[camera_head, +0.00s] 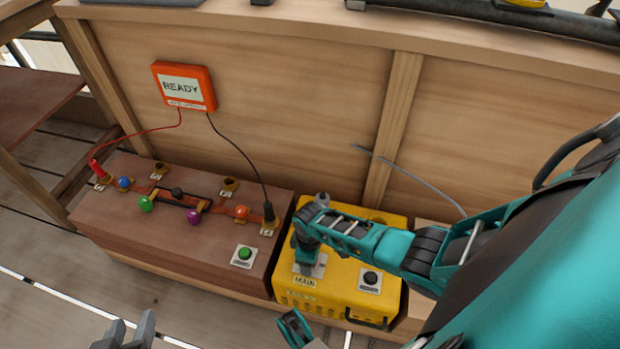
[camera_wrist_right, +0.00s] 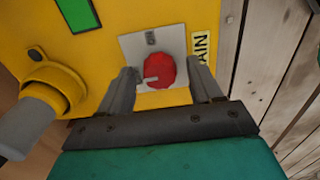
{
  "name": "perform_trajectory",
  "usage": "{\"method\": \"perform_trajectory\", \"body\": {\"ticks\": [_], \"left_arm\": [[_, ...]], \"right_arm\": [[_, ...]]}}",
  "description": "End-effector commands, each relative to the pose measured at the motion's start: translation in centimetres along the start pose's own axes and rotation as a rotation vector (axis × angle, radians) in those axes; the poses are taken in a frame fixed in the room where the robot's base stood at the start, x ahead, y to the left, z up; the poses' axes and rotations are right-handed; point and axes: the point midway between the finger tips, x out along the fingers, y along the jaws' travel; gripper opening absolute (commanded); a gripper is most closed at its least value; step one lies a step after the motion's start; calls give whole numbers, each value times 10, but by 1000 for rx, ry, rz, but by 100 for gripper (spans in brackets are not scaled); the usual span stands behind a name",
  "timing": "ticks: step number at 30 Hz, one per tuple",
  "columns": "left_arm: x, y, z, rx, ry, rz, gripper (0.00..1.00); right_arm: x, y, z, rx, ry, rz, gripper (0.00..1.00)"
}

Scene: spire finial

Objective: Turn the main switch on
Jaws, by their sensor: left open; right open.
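The main switch is a round red knob (camera_wrist_right: 161,71) on a pale plate (camera_wrist_right: 133,46) on the yellow box (camera_head: 341,225). A light pointer mark on the knob faces left in the right wrist view. A partly cut label ending in "AIN" (camera_wrist_right: 201,52) is beside it. My right gripper (camera_wrist_right: 160,70) is open, one finger on each side of the knob; I cannot tell whether they touch it. In the head view my right arm hides the knob. My left gripper (camera_head: 131,328) is open and empty at the bottom left, apart from the boxes.
A brown board (camera_head: 180,235) with coloured knobs, sockets and a green button (camera_head: 244,254) is left of the yellow box. A black button (camera_head: 370,277) is on the yellow box. An orange "READY" display (camera_head: 184,87) hangs on the wooden wall, wired to the board.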

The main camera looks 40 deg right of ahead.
Motion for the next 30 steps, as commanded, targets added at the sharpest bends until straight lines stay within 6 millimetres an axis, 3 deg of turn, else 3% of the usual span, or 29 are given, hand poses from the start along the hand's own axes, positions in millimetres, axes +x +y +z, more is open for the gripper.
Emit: {"method": "perform_trajectory", "body": {"ticks": [8, 25, 30], "left_arm": [[-1, 0, -3, 1, 6, 0, 43], [0, -3, 2, 3, -3, -5, 43], [0, -3, 2, 3, -4, -6, 43]], "right_arm": [[1, 0, 0, 0, 1, 0, 64], [1, 0, 0, 0, 0, 0, 11], [1, 0, 0, 5, 0, 0, 8]]}}
